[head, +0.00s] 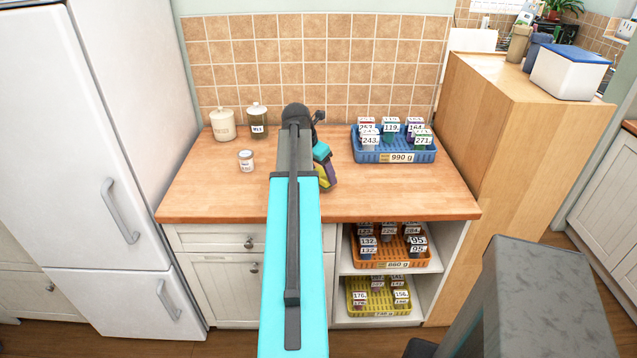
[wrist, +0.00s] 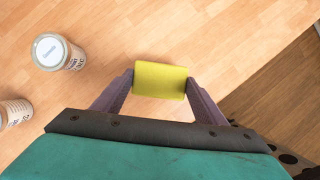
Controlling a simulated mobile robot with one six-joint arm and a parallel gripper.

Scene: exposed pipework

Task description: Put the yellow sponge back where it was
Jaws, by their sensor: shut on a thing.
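The yellow sponge (wrist: 160,80) is between the two fingers of my gripper (wrist: 160,84) in the wrist view. The fingers press on its left and right ends. In the head view the sponge (head: 322,182) shows only in part, near the fingers of my gripper (head: 328,180), over the front middle of the wooden counter (head: 220,195). My arm hides the area just left of it. I cannot tell whether the sponge touches the counter or is held just above it.
A small white jar (head: 246,161) stands left of my arm, with a cream canister (head: 222,125) and a dark-labelled jar (head: 258,120) behind. A blue basket (head: 395,157) of labelled items is at the right. Orange (head: 385,264) and yellow (head: 378,309) baskets sit on shelves below.

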